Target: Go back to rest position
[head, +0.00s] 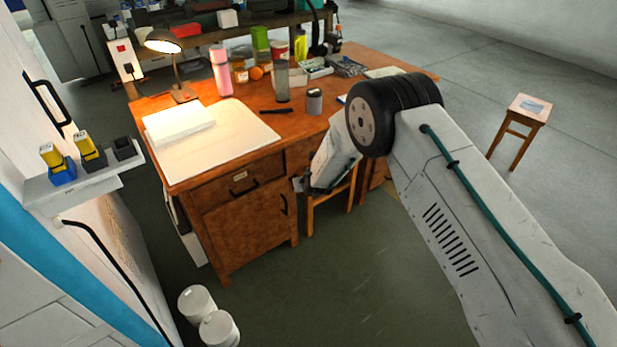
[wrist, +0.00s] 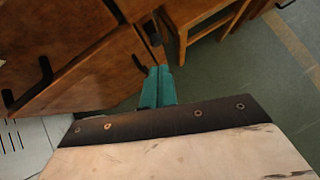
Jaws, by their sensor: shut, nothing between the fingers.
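My gripper (head: 299,185) hangs low in front of the wooden desk (head: 240,238), near its lower drawers, at the end of my bent arm. My arm hides part of the desk's right side. In the wrist view, the teal fingers of my gripper (wrist: 158,87) are together with nothing between them. Brown desk fronts with dark handles (wrist: 45,72) fill the upper left of that view.
A wooden stool (head: 519,118) stands on the open floor to the right. White cylindrical containers (head: 219,329) stand on the floor at bottom left. A lamp (head: 165,45), a pink bottle (head: 220,75) and other items crowd the desk top. A wall shelf (head: 85,178) juts out at left.

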